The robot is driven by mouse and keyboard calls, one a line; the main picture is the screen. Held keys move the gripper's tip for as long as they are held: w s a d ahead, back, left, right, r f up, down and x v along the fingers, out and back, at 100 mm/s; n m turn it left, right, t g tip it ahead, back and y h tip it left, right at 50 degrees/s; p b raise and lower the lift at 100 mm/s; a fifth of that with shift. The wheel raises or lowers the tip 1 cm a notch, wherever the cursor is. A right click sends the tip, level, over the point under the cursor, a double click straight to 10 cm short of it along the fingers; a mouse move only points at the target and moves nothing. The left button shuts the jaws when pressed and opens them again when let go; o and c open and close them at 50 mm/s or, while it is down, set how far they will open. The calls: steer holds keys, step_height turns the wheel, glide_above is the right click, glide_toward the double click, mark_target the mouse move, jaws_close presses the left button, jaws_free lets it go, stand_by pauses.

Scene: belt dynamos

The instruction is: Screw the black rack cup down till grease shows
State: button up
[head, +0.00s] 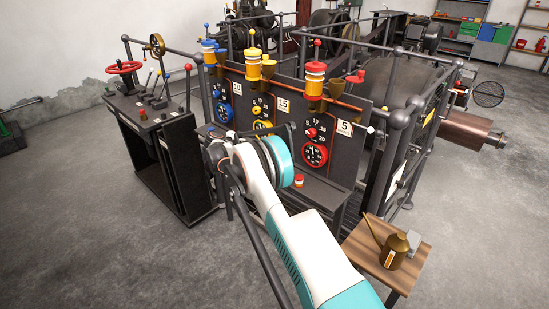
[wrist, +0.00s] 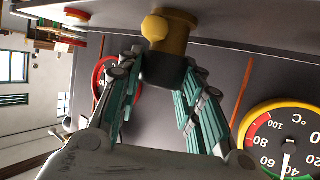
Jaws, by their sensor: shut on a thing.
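In the wrist view my gripper (wrist: 164,62) has its two fingers on either side of a black cup (wrist: 164,72) and is shut on it. The cup sits against a brass fitting (wrist: 177,38) fixed to the grey panel. A rounded yellow blob (wrist: 155,27) shows on the side of the brass fitting; I cannot tell whether it is grease or a knob. In the head view my arm hides the cup and most of the gripper in front of the panel.
A yellow-rimmed temperature gauge (wrist: 287,135) is close to the right finger. A red ring (wrist: 103,76) lies behind the left finger. In the head view, a brass oil can (head: 395,250) stands on a small wooden table (head: 371,262), and a lever stand (head: 160,128) is at left.

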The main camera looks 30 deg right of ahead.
steer(key=shift+f, duration=0.1)
steer(key=o, duration=1.1)
steer(key=shift+c, duration=0.2)
steer(key=v, duration=1.2)
